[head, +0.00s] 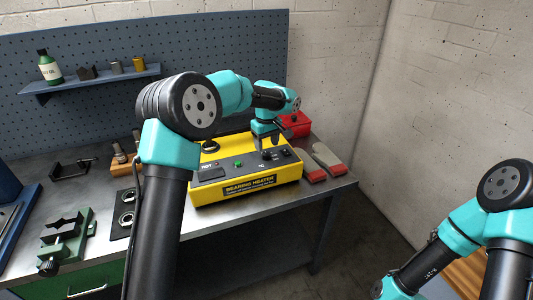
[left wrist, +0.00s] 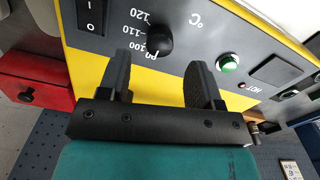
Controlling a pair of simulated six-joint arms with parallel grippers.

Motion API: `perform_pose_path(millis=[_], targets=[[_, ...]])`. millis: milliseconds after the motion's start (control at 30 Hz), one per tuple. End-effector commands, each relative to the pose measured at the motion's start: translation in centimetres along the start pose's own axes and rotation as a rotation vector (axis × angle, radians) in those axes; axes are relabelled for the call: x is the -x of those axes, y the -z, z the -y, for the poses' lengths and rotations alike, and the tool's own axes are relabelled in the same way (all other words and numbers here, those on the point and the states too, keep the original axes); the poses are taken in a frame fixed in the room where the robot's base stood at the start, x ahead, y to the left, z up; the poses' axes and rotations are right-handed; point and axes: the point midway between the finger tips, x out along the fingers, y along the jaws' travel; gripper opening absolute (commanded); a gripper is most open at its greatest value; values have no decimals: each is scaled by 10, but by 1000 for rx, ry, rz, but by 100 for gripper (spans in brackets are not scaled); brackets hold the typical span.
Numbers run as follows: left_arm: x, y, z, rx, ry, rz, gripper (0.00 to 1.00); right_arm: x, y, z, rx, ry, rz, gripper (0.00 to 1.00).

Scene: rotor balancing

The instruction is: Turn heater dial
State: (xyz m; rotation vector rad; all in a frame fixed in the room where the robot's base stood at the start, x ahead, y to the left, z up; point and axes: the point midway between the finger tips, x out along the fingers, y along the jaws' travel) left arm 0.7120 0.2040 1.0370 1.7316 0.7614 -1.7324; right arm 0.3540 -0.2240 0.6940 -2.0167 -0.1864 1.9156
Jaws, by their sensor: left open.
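The yellow bearing heater (head: 240,187) sits on the bench with its dark control panel facing up. Its black dial (left wrist: 159,40) stands beside a printed temperature scale in the left wrist view. My left gripper (head: 266,138) is over the panel at the dial; its open fingers (left wrist: 159,68) show on either side of and just short of the dial in the left wrist view. Nothing is held between them.
A black rocker switch (left wrist: 90,15) and a lit green button (left wrist: 229,64) flank the dial. A red box (head: 296,124) stands behind the heater. Red-ended grey blocks (head: 326,157) lie to its right. A green vise (head: 66,238) is at the left.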

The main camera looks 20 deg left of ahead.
Motion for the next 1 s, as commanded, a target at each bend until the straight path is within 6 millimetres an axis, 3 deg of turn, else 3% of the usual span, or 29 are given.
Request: perform_pose_path(millis=[100,300,667,1000], targets=[[-20,0,0,-1,1,2,59,0,0,0,0,0,0,0],[-42,0,0,0,1,1,59,0,0,0,0,0,0,0],[-46,0,0,0,-1,0,59,0,0,0,0,0,0,0],[-46,0,0,0,-1,0,27,0,0,0,0,0,0,0]])
